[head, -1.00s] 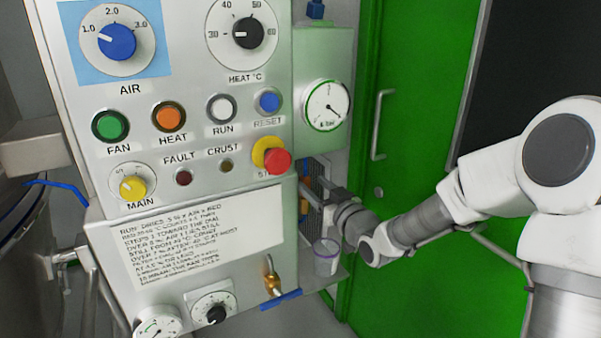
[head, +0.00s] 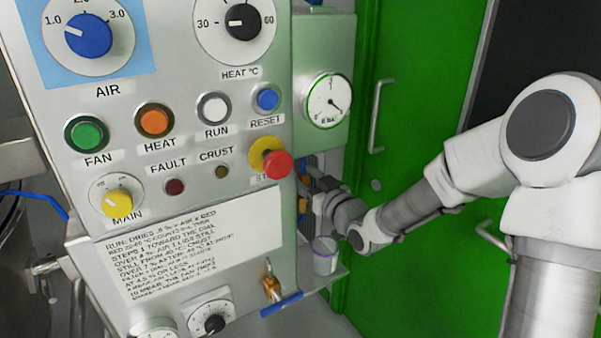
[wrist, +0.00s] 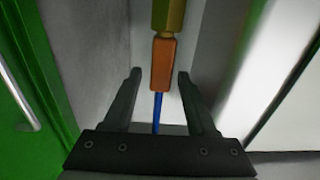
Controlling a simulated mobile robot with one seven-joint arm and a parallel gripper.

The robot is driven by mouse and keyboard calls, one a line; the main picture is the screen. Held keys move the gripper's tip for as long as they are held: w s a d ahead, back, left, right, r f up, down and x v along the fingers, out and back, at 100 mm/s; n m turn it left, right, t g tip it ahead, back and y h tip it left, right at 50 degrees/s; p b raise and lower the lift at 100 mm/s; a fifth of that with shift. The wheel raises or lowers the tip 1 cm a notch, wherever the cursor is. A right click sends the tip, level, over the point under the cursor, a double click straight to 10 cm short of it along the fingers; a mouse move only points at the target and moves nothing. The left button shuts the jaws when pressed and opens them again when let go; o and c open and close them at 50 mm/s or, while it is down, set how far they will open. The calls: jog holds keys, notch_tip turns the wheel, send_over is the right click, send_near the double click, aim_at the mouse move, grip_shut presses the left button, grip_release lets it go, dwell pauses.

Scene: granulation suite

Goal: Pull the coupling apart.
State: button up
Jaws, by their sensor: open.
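In the wrist view the coupling shows as an orange block (wrist: 163,65) under an olive-yellow block (wrist: 168,14); the two meet end to end. A thin blue hose (wrist: 157,112) runs down from the orange block. My gripper (wrist: 160,75) is open, with one dark finger on each side of the orange block's lower part and a gap on both sides. I cannot tell how deep the block lies between the fingers. In the head view my gripper is mostly hidden behind the control panel's right edge, and the coupling is not clear there.
The control panel (head: 225,190) with a red stop button (head: 277,165) stands left of my arm. A clear cup (head: 325,256) sits on a shelf below my wrist. A gauge (head: 327,101) is above. A green door (head: 420,90) with a handle is behind.

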grip_shut()
dwell(0.3)
jog(key=shift+r, duration=0.1)
dwell(1.1)
